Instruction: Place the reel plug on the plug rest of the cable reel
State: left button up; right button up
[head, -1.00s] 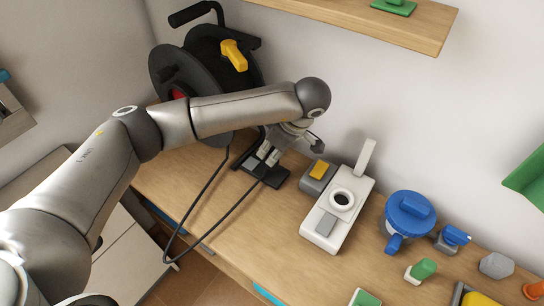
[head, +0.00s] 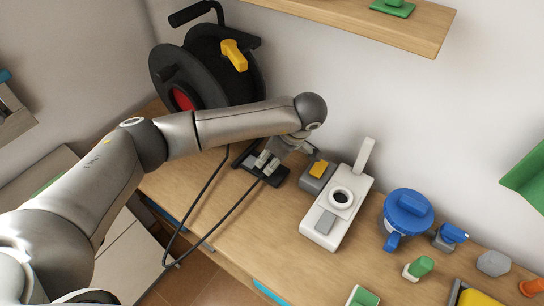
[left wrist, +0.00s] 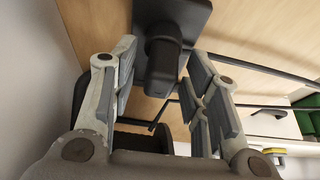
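The black cable reel (head: 205,72) with a yellow lever and a red hub stands at the back left of the bench. A black plate (head: 278,181), which looks like the plug rest, lies on the bench to its right; it also shows at the top of the left wrist view (left wrist: 198,14). The dark reel plug (left wrist: 162,58) is over this plate in the left wrist view, between my finger pads, with gaps at its sides. My left gripper (head: 267,162) is open, low over the plate. I cannot tell whether the plug is fully seated. My right gripper is out of view.
A black cable (head: 222,228) loops over the bench's front edge. A grey block with a yellow top (head: 318,173) and a white device (head: 337,207) stand just right of the plate. A blue round item (head: 408,215) is farther right. A wooden shelf (head: 350,24) overhangs the back.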

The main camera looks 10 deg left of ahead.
pick_arm(q)
jog(key=shift+r+p, duration=0.25)
jog(key=shift+p, duration=0.05)
jog(key=b+v, duration=0.2)
jog(key=v, duration=0.9)
jog(key=shift+d+r, duration=0.25)
jog(key=shift+r, duration=0.1)
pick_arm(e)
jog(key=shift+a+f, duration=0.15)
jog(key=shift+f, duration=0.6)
pick_arm(q)
jog(key=shift+s, duration=0.1)
dwell(0.7)
